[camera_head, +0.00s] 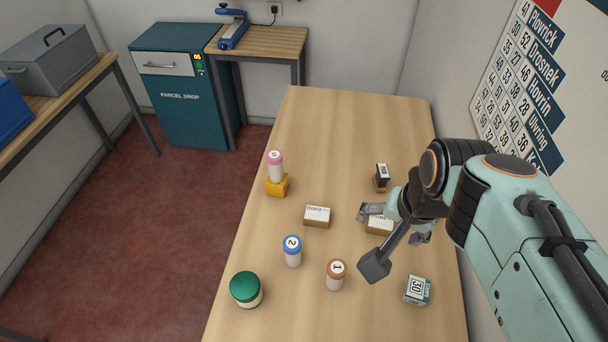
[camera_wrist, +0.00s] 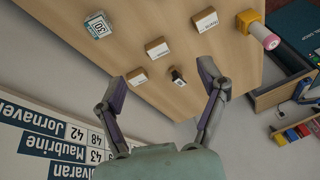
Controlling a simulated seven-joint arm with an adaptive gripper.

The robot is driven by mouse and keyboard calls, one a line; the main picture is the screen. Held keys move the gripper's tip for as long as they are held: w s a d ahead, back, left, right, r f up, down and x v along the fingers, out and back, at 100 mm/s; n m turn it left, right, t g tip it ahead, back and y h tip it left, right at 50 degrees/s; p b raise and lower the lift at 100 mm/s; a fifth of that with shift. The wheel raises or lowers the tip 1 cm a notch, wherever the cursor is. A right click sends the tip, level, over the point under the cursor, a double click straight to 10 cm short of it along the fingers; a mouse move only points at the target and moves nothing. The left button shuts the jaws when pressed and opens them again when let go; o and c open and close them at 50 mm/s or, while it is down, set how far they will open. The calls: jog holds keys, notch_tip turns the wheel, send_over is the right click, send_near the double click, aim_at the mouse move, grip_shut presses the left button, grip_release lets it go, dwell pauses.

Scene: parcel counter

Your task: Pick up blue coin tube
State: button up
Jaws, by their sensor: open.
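The blue coin tube (camera_head: 292,256) stands upright on the counter in the head view, white below with a blue cap marked 2. It does not show in the wrist view. My gripper (camera_head: 396,226) is open, its fingers spread wide, to the right of the tube and well apart from it. A small cardboard box (camera_head: 380,227) shows behind and below the fingers. In the wrist view my gripper (camera_wrist: 163,77) has nothing between its fingertips that it touches; small boxes and a dark stamp-like item lie beyond them on the counter.
A brown-capped tube (camera_head: 336,274) and a green-lidded jar (camera_head: 246,289) stand near the blue tube. A cardboard box (camera_head: 318,216) lies behind it. A pink-capped tube (camera_head: 276,165) stands on a yellow block. A box marked 30 (camera_head: 417,291) is at right.

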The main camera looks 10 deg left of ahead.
jog(key=w+a+f, duration=0.3)
jog(key=w+a, duration=0.2)
jog(key=w, duration=0.2)
jog(key=n+g, duration=0.3)
jog(key=g, duration=0.1)
send_near(292, 243)
jog(key=shift+h, duration=0.4)
jog(key=f, duration=0.6)
jog(key=shift+s+a+f, duration=0.1)
jog(key=shift+a+f, duration=0.25)
jog(key=shift+f, duration=0.05)
notch_tip(292, 243, down, 5)
jog(key=shift+r, duration=0.1)
jog(key=shift+f, duration=0.65)
jog(key=shift+c, duration=0.3)
jog(key=c, duration=1.3)
